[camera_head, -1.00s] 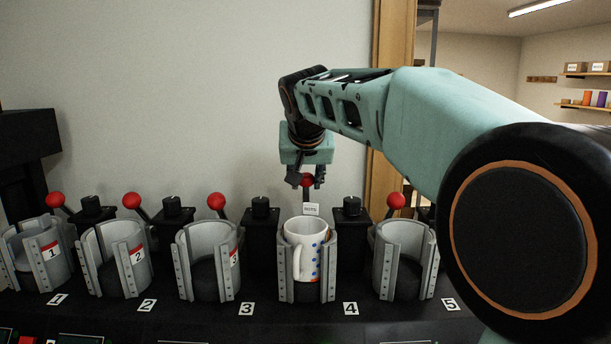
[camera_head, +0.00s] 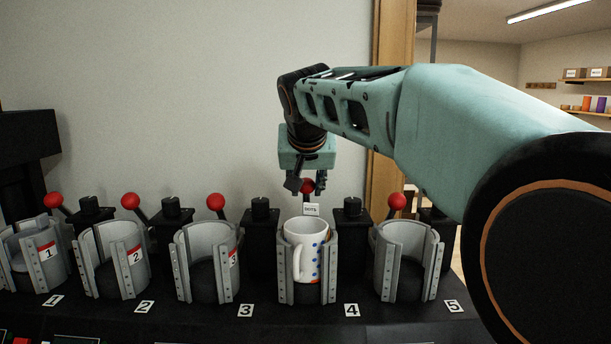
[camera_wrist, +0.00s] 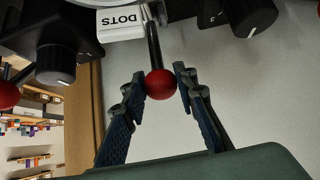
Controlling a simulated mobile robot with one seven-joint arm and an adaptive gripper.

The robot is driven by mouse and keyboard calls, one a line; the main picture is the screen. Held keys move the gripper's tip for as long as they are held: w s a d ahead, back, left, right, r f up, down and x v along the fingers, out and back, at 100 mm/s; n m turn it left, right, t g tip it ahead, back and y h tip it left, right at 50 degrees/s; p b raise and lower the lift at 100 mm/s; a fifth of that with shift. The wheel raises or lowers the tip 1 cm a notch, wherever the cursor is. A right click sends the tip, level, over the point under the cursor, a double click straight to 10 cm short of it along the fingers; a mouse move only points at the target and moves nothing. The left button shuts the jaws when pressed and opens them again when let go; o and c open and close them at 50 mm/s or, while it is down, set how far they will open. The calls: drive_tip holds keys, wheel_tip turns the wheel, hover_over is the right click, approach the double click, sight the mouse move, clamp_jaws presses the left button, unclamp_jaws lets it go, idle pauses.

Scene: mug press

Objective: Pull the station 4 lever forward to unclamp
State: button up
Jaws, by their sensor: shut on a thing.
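The station 4 lever ends in a red ball knob (camera_head: 307,186), behind the station 4 clamp (camera_head: 286,264). The knob also shows in the wrist view (camera_wrist: 160,84), on a dark rod. My gripper (camera_head: 306,184) is above and behind the clamp, shut on this knob. In the wrist view its two fingers (camera_wrist: 161,82) stand on either side of the knob. A white mug (camera_head: 306,250) with coloured dots stands upright inside the clamp, handle toward the left. A small DOTS tag (camera_head: 311,210) is behind the mug and also shows in the wrist view (camera_wrist: 120,22).
Grey clamps of stations 1 (camera_head: 30,262), 2 (camera_head: 105,265), 3 (camera_head: 205,265) and 5 (camera_head: 405,262) stand in the row, without visible mugs. Red-knobbed levers and black knob posts (camera_head: 260,235) stand close behind. The wall behind is bare.

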drive_tip(key=shift+s+f, duration=0.1)
drive_tip(key=shift+s+f+b, duration=0.2)
drive_tip(key=shift+s+b, duration=0.2)
drive_tip(key=shift+b, duration=0.1)
drive_tip(key=shift+s+f+b, duration=0.1)
drive_tip(key=shift+s+b, duration=0.3)
drive_tip(key=shift+s, duration=0.2)
drive_tip(key=o, duration=0.8)
drive_tip(key=shift+c, duration=0.2)
wheel_tip(320, 180, up, 6)
drive_tip(key=s+p, duration=0.1)
drive_tip(key=p, duration=0.3)
drive_tip(key=shift+s+r+p, duration=0.2)
drive_tip(key=shift+r+p, duration=0.05)
drive_tip(key=shift+p, duration=0.15)
